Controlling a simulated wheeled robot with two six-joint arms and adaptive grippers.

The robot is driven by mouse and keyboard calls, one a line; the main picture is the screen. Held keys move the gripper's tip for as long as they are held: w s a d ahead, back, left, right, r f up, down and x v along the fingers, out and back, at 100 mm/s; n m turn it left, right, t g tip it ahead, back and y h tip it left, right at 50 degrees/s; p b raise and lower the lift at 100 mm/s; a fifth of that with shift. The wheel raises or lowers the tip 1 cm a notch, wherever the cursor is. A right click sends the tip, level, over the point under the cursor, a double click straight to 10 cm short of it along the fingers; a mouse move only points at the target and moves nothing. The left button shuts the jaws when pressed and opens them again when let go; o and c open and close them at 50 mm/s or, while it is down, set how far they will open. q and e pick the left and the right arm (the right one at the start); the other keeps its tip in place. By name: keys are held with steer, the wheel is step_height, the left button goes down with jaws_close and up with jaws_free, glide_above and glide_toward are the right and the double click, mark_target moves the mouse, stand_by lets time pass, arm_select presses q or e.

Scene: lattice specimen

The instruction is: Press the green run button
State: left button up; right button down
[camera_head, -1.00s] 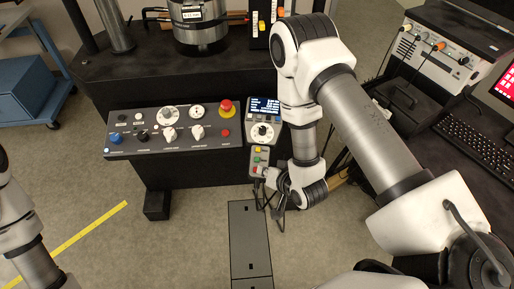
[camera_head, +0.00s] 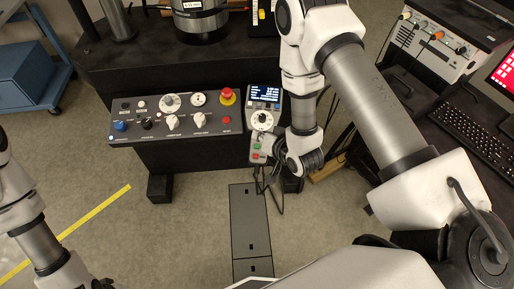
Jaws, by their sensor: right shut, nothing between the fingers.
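The green run button (camera_head: 257,146) sits on a small grey button box (camera_head: 262,137) below the display unit, just right of the control panel. A red button (camera_head: 255,156) is below it on the same box. My right gripper (camera_head: 268,158) is shut and empty, close beside the box on its right. Whether it touches the box I cannot tell. My left arm enters at the lower left, with a dark part of its left gripper (camera_head: 102,284) at the bottom edge; its fingers are not clear.
The control panel (camera_head: 178,117) carries knobs, a blue button and a red emergency stop (camera_head: 227,96). The display unit (camera_head: 264,108) has a lit screen and a dial. A keyboard (camera_head: 475,128) lies at the right. Cables hang below the button box.

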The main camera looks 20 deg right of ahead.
mark_target(259, 144)
arm_select(q)
step_height(259, 144, down, 4)
steer(key=b, duration=0.3)
steer(key=shift+f+b, duration=0.25)
steer(key=shift+b, duration=0.05)
arm_select(e)
steer(key=f, duration=0.2)
steer(key=w+f, duration=0.1)
steer(key=f, duration=0.3)
steer(key=shift+w+d, duration=0.25)
steer(key=shift+w, duration=0.05)
arm_select(q)
steer(key=shift+f, duration=0.1)
steer(key=shift+f+b, duration=0.2)
steer(key=shift+b, duration=0.1)
arm_select(e)
steer(key=shift+w+f, duration=0.1)
steer(key=shift+f, duration=0.2)
